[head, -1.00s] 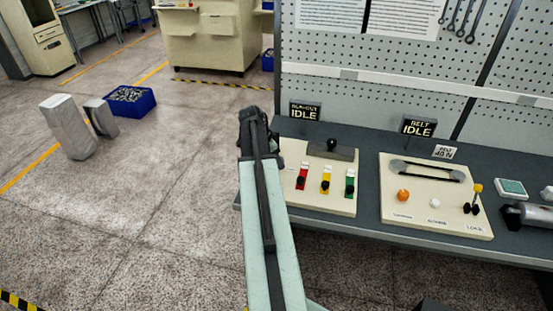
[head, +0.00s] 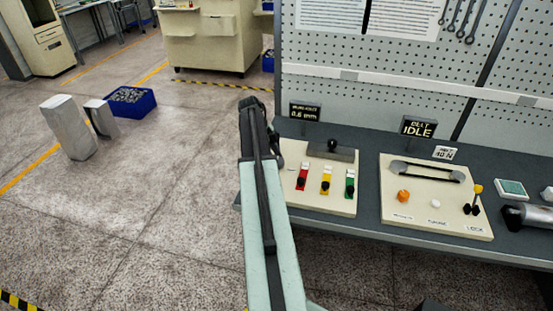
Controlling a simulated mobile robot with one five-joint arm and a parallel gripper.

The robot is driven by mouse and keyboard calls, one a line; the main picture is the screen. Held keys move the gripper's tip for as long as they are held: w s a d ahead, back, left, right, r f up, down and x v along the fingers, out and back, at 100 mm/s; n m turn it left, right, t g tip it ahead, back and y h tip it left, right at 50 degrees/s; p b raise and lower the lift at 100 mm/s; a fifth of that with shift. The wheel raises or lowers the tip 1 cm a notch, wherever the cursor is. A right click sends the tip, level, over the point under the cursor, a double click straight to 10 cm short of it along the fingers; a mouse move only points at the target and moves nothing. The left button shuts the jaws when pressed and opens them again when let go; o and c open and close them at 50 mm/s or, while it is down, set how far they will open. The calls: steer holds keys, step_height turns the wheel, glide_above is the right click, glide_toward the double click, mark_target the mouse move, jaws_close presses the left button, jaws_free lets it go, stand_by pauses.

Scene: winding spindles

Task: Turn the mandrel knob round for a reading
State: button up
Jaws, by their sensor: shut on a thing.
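I cannot make out the mandrel knob; my own arm stands in front of the left part of the bench. My pale green arm with its black strip rises from the bottom edge to a dark end near the bench's left edge. My gripper's jaws do not show and seem hidden behind that arm. The left display (head: 305,113) on the bench reads 0.6 mm below a smaller line too blurred to read. A cream panel (head: 318,206) right of my arm carries red (head: 303,177), yellow (head: 326,181) and green (head: 350,185) switches.
A second panel (head: 412,219) has an orange button (head: 403,196), a white button and a yellow-tipped lever (head: 477,190). The belt display (head: 418,127) reads IDLE. A perforated board (head: 375,97) backs the bench. Open floor with a blue bin (head: 130,103) lies left.

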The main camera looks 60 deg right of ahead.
steer(key=shift+w, duration=0.2)
stand_by(0.3)
steer(key=o, duration=1.4)
steer(key=shift+c, duration=0.2)
steer(key=shift+s, duration=0.1)
steer(key=shift+r, duration=0.1)
steer(key=d+p+v, duration=0.1)
steer(key=p+v, duration=0.6)
steer(key=shift+a+r, duration=0.25)
steer(key=shift+a, duration=0.3)
